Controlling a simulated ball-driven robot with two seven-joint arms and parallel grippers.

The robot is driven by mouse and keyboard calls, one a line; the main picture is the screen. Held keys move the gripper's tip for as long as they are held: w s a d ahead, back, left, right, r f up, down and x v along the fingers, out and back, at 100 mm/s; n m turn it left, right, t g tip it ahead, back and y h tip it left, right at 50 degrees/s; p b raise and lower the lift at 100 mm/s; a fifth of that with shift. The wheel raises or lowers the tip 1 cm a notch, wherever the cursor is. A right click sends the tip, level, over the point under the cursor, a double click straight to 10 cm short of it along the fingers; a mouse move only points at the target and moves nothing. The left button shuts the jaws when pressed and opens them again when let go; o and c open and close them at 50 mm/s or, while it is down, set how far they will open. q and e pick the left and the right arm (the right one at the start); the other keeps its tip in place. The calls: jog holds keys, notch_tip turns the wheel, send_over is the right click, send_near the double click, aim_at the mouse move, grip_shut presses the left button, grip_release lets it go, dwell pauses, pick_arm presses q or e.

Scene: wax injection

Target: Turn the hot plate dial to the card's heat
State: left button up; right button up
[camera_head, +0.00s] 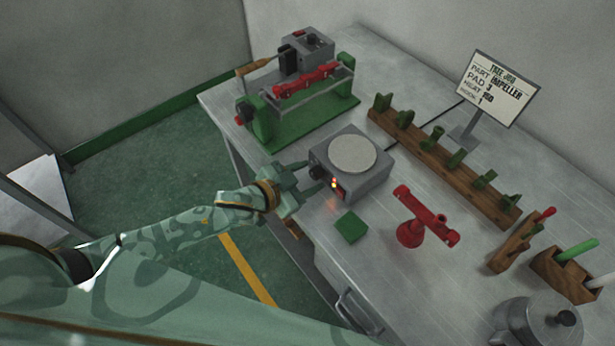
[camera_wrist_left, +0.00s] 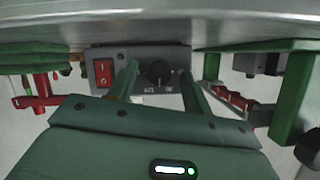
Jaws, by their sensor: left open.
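The grey hot plate (camera_head: 376,188) with its pale round top (camera_head: 352,154) stands on the bench. Its black dial (camera_head: 318,172) is on the front face, which my left gripper faces. My left gripper (camera_head: 311,177) is open, with its fingers reaching to the dial's two sides. In the left wrist view, which is upside down, the dial (camera_wrist_left: 158,72) shows between the two green fingers; contact cannot be told. Lights glow on a red switch panel (camera_head: 338,189) beside the dial. The job card (camera_head: 498,88) has a heat line whose value is too blurred to read surely. My right gripper is out of view.
A green stand with a red part (camera_head: 305,115) is behind the hot plate. A green pad (camera_head: 351,227) and a red stand (camera_head: 411,233) are in front and to the right. A wooden rack (camera_head: 440,158) runs behind. A metal pot (camera_head: 540,325) is at the lower right.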

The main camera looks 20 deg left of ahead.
pick_arm(q)
jog(key=shift+w, duration=0.15)
jog(key=c, duration=1)
